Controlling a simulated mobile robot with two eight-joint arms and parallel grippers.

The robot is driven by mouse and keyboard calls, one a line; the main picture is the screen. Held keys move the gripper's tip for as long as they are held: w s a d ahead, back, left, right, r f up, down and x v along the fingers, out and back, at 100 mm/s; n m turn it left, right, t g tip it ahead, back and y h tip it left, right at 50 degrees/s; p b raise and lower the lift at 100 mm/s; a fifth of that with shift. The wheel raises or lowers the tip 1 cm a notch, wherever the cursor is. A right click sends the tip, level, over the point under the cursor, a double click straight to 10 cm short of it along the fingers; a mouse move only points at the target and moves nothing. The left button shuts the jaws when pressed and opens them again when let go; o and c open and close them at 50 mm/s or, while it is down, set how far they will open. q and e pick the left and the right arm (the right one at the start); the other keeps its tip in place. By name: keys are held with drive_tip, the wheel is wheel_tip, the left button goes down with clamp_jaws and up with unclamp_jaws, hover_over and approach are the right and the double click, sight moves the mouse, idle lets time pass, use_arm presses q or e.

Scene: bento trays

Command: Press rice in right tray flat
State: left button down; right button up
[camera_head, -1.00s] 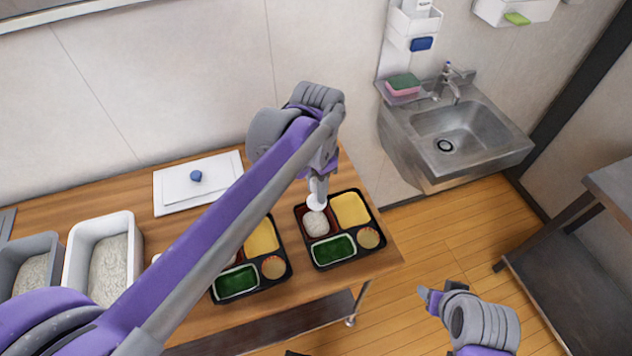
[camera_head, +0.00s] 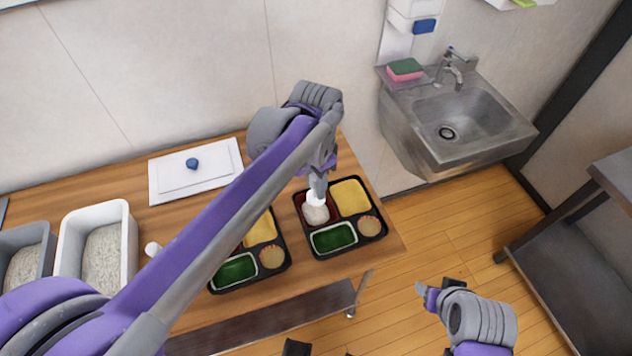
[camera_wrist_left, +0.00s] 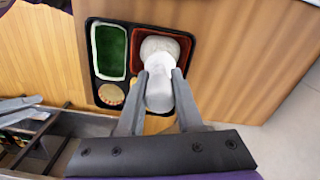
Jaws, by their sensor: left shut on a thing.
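The right tray (camera_head: 385,232) is black and sits near the table's right end. White rice (camera_head: 315,214) lies in its red compartment (camera_head: 332,218). My left gripper (camera_head: 318,182) is shut on a white tool (camera_head: 318,197) with a rounded end. The left wrist view shows the tool (camera_wrist_left: 158,92) between the two fingers, over part of the rice (camera_wrist_left: 160,44). The tool's lower end overlaps the rice in both views; I cannot tell how firmly it touches. My right gripper (camera_head: 436,291) hangs over the floor, away from the tray, its jaw opening unclear.
A second bento tray (camera_head: 284,272) stands close on the left, partly behind my left arm. A white tub (camera_head: 130,238) and a grey tub (camera_head: 48,262) of rice stand farther left. White boards (camera_head: 222,157) lie at the back. A sink (camera_head: 455,150) is on the wall.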

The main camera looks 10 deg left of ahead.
sight(316, 199)
use_arm(q)
drive_tip(key=shift+f+b, duration=1.5)
drive_tip(key=shift+f, duration=1)
drive_tip(key=shift+f, duration=0.5)
idle(3.7)
drive_tip(key=shift+r+p, duration=2.5)
drive_tip(key=shift+r, duration=1.55)
